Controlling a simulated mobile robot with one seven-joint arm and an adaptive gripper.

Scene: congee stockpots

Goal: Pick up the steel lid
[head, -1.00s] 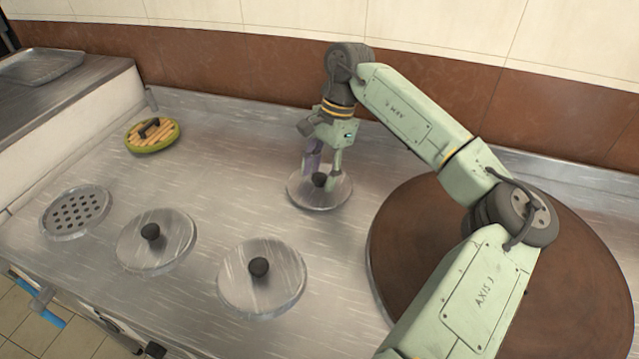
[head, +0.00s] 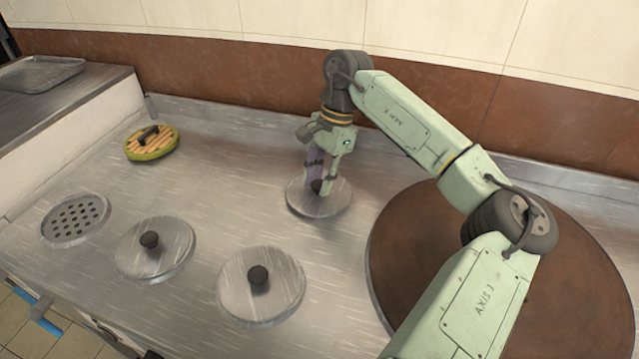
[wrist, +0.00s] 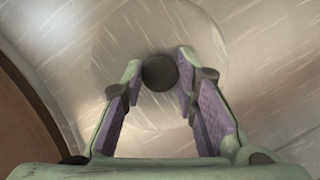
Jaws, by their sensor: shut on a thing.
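A round steel lid (head: 325,207) with a black knob (head: 316,186) lies on the steel counter, left of the large brown disc. My gripper (head: 319,179) is above this lid, pointing down, with its fingers shut on the knob. In the wrist view the knob (wrist: 159,73) sits between the two purple-padded fingertips, and the lid (wrist: 205,40) spreads behind it. I see no clear gap between lid and counter. Two similar lids with black knobs lie nearer the front, one at left (head: 176,240) and one at centre (head: 285,290).
A perforated disc (head: 98,212) lies at the left. A green-rimmed slatted wooden lid (head: 168,146) lies behind it. The large brown disc (head: 400,225) fills the right, partly behind my arm. A metal tray (head: 40,72) stands at back left. The counter between the lids is clear.

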